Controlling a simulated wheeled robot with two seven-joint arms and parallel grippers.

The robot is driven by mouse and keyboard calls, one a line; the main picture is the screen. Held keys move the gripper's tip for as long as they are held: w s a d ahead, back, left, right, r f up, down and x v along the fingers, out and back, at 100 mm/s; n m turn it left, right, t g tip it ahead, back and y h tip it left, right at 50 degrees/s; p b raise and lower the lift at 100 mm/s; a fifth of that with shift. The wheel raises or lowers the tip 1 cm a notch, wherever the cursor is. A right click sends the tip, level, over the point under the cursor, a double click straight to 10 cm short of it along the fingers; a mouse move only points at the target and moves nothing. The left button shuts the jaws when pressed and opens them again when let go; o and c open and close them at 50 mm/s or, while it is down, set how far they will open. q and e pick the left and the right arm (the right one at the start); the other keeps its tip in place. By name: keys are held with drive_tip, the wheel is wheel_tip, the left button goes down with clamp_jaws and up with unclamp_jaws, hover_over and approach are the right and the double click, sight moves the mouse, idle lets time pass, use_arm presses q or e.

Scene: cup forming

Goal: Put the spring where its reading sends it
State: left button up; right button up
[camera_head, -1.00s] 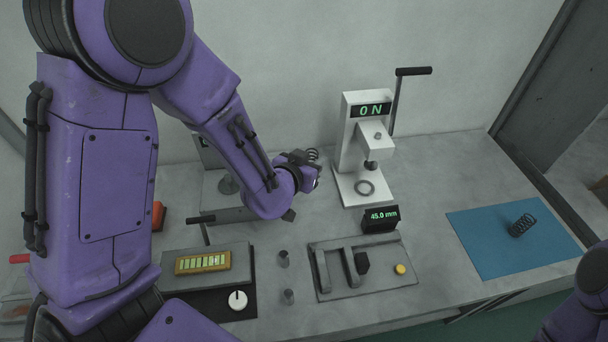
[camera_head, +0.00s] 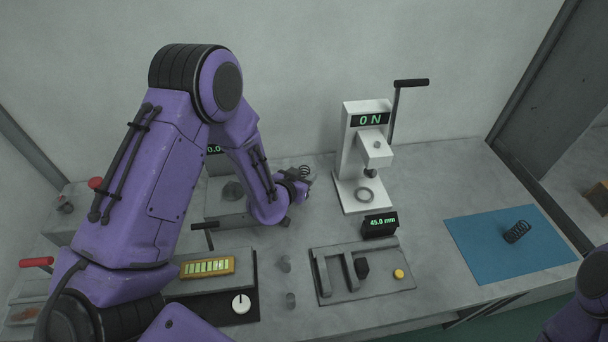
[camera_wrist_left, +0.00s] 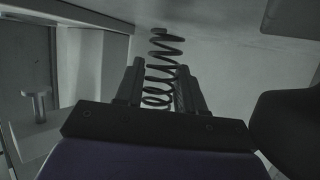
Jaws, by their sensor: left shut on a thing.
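My left gripper (camera_head: 300,180) is shut on a dark coil spring (camera_head: 305,171), held above the bench to the left of the white press. In the left wrist view the spring (camera_wrist_left: 160,75) stands upright between the two fingers (camera_wrist_left: 160,88), its upper coils clear of them. A second dark spring (camera_head: 517,231) lies on the blue mat (camera_head: 485,262) at the right. The white press (camera_head: 350,150) reads "0 N" and has a raised lever and a ring on its base. A small black display (camera_head: 380,224) reads 45.0 mm. My right gripper is out of view.
A grey gauge fixture (camera_head: 335,290) with a black block and yellow button sits in front of the press. A box with a lit yellow panel (camera_head: 207,267) and white knob is at left. Bench between press and mat is clear.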

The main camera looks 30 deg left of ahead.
use_arm(q)
drive_tip(key=shift+f+b, duration=0.5)
drive_tip(key=shift+f, duration=0.1)
drive_tip(key=o, duration=1.1)
drive_tip(key=shift+s, duration=0.1)
drive_tip(key=shift+r, duration=0.1)
drive_tip(key=shift+s+r+p, duration=0.25)
drive_tip(key=shift+r+p, duration=0.25)
drive_tip(key=shift+r, duration=0.15)
drive_tip(key=shift+b+v, duration=0.35)
drive_tip(key=shift+v, duration=5.35)
